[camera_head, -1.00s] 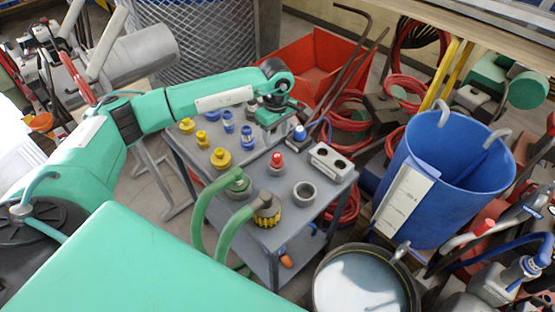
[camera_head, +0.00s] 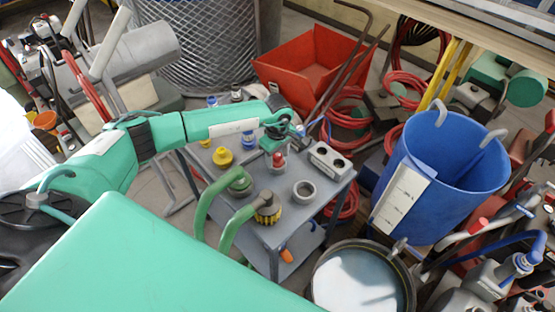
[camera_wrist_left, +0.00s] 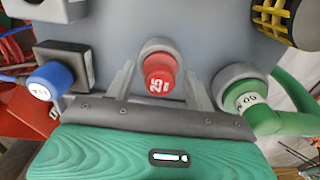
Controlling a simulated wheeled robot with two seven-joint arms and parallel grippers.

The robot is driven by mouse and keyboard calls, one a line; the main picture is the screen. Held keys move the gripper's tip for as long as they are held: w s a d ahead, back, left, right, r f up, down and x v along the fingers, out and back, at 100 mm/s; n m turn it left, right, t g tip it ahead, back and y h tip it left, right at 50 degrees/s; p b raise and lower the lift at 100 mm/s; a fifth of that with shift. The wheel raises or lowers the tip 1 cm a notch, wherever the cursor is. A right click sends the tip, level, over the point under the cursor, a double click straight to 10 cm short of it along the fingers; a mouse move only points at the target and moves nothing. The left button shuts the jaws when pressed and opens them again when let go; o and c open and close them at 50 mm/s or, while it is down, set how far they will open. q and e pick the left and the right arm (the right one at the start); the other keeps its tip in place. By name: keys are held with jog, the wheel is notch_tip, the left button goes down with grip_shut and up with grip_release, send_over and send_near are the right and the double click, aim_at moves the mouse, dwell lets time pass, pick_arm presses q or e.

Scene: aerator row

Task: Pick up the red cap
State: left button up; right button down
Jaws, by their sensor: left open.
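The red cap (camera_head: 278,159) sits on a grey fitting on the grey cart top (camera_head: 320,214). In the left wrist view the red cap (camera_wrist_left: 160,77), with white marking, shows between and ahead of the two fingers. My left gripper (camera_head: 277,148) is open and close above the cap, and partly hides it in the head view. The left gripper's fingers (camera_wrist_left: 160,88) stand one on each side of the cap, with visible gaps. I cannot tell how far they reach down along it. My right gripper is not in view.
A blue cap (camera_wrist_left: 50,80) is left of the fingers in the left wrist view, and a green hose fitting (camera_wrist_left: 248,98) is close on the right. The cart also bears yellow caps (camera_head: 222,157), a grey ring (camera_head: 304,191) and a two-hole block (camera_head: 330,160). A blue bin (camera_head: 455,190) stands to the right.

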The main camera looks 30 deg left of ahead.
pick_arm(q)
jog(key=c, duration=0.9)
